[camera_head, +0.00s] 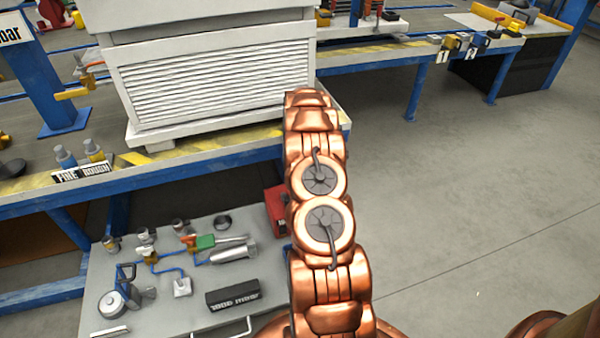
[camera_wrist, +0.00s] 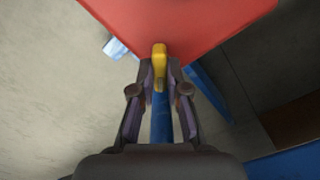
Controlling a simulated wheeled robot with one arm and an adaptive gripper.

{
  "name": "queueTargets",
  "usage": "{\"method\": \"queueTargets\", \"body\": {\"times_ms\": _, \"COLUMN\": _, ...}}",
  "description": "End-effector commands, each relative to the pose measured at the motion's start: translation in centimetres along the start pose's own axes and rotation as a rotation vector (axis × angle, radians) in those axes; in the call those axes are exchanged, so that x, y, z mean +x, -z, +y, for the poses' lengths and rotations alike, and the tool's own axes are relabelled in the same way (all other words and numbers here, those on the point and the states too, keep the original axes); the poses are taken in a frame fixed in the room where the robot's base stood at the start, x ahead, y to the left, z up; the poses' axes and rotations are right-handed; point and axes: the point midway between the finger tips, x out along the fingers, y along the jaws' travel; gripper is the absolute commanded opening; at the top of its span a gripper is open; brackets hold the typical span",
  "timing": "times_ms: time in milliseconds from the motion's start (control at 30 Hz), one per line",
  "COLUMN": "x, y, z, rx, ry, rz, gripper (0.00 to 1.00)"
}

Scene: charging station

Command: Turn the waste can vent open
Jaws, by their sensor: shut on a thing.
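The red waste can (camera_wrist: 180,22) fills the top of the wrist view, seen very close. A yellow vent handle (camera_wrist: 159,53) stands out against its lower edge. My gripper (camera_wrist: 160,75) is shut on the yellow handle, with one dark finger on each side of it. In the head view a red body (camera_head: 276,204) shows just left of my copper arm and looks like the same can. My arm hides most of it, and my gripper and the handle are hidden there.
A grey cart (camera_head: 190,310) with metal fittings, blue tubing and a black labelled block (camera_head: 232,296) stands at lower left. A white louvred unit (camera_head: 215,75) sits on the blue-framed bench behind. Open floor (camera_head: 470,200) lies to the right.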

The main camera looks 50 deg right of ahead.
Motion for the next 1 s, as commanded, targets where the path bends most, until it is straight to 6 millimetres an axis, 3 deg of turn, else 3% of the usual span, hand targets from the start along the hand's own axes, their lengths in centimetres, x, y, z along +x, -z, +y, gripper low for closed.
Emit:
{"method": "queueTargets", "body": {"times_ms": 500, "x": -0.03, "y": -0.15, "z": 0.31, "rx": -0.454, "ry": -0.004, "rz": -0.008, "gripper": 0.00}}
{"method": "queueTargets", "body": {"times_ms": 1000, "x": 0.10, "y": -0.13, "z": 0.35, "rx": -0.661, "ry": -0.003, "rz": -0.008, "gripper": 0.00}}
